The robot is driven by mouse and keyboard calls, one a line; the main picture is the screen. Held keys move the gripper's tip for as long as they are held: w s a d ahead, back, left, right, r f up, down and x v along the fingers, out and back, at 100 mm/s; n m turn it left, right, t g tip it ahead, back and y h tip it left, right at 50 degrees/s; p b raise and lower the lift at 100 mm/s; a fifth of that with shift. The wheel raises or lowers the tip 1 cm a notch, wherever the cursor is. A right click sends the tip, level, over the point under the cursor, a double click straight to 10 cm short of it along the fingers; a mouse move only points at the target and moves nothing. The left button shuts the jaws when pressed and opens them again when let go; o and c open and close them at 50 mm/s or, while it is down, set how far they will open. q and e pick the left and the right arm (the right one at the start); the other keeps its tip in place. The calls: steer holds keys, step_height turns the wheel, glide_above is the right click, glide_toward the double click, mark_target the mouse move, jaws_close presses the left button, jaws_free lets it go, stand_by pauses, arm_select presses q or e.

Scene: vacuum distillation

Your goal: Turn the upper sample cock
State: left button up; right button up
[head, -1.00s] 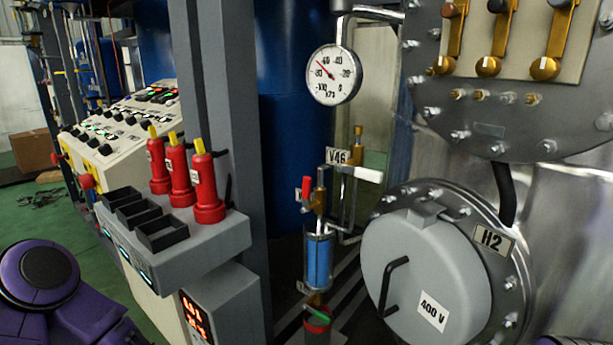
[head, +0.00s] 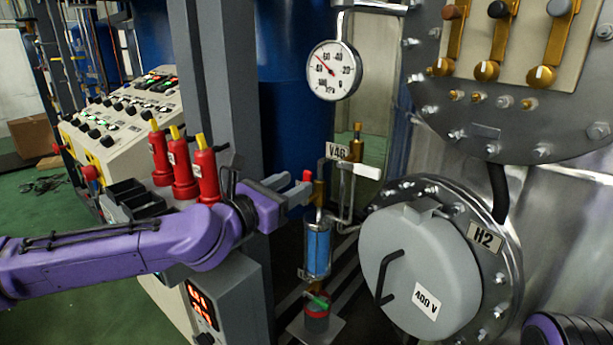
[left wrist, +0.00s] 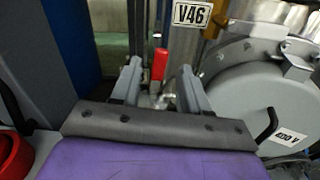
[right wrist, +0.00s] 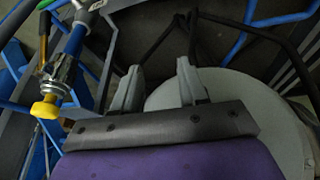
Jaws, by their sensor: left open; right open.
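The upper sample cock has a red handle (head: 307,177) above the blue sample cylinder (head: 318,250). In the left wrist view the red handle (left wrist: 159,64) stands upright between the two open fingers. My left gripper (head: 296,184) is open at the cock, its fingers reaching it from the left; whether they touch it I cannot tell. In the left wrist view the left gripper (left wrist: 160,82) shows both fingers apart. A green-handled lower cock (head: 318,300) sits below the cylinder. My right gripper (right wrist: 158,80) is open and empty in the right wrist view.
The V46 tag (head: 338,151) and a white-handled valve (head: 367,171) are just right of the cock. The grey round H2 cover (head: 420,270) stands further right. Red bottles (head: 182,170) and a grey post (head: 228,80) are close to my left arm.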

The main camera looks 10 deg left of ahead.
mark_target(306, 179)
arm_select(q)
steer(key=p+x, duration=0.1)
steer(key=x, duration=0.4)
steer(key=shift+w+d, duration=0.1)
steer(key=shift+w, duration=0.1)
jaws_close()
